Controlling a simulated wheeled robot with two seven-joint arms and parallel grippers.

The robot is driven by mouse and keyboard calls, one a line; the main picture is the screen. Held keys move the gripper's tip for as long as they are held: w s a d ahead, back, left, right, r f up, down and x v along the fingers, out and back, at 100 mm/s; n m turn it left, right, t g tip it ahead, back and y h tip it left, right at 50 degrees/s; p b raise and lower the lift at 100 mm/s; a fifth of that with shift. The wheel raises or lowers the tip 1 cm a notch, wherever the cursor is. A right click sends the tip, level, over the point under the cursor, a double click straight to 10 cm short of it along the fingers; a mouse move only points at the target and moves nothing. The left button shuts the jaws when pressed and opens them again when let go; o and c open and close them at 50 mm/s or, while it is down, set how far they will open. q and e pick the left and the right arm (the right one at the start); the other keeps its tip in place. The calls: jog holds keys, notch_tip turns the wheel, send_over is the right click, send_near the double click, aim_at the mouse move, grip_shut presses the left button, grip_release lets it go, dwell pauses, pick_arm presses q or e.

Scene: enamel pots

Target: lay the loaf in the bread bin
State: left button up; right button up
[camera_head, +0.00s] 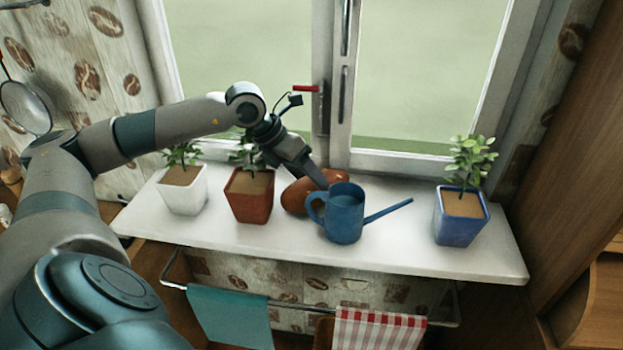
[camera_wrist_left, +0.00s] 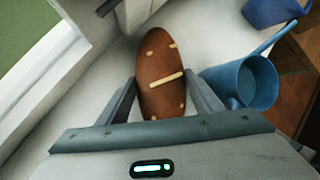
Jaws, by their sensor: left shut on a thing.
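The loaf (camera_head: 297,197) is brown and oblong and rests on the white windowsill, partly hidden behind the watering can in the head view. In the left wrist view the loaf (camera_wrist_left: 160,62) shows pale slashes on its crust. My left gripper (camera_head: 321,180) reaches down to it from above, and its fingers (camera_wrist_left: 160,92) are on both sides of the loaf, shut on it. I see no bread bin in either view. My right gripper is not in view.
A blue watering can (camera_head: 345,215) stands close in front of the loaf. A white pot (camera_head: 184,192), a red pot (camera_head: 249,197) and a blue pot (camera_head: 460,220) hold plants on the sill (camera_head: 400,252). The window is behind. Towels (camera_head: 232,315) hang below.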

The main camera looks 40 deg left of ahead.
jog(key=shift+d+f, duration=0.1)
pick_arm(q)
jog(key=o, duration=1.4)
jog(key=shift+c, duration=0.2)
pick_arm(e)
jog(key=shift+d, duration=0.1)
pick_arm(q)
jog(key=shift+s+a+r, duration=0.15)
jog(key=shift+r, duration=0.15)
jog(key=b+v, duration=0.2)
jog(key=v, duration=0.9)
jog(key=shift+b, duration=0.35)
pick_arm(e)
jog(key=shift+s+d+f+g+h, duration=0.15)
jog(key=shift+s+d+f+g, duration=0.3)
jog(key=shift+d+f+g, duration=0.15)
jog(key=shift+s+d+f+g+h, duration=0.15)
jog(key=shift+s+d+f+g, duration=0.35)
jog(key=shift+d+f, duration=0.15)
pick_arm(q)
jog(key=shift+r, duration=0.15)
jog(key=shift+c, duration=0.6)
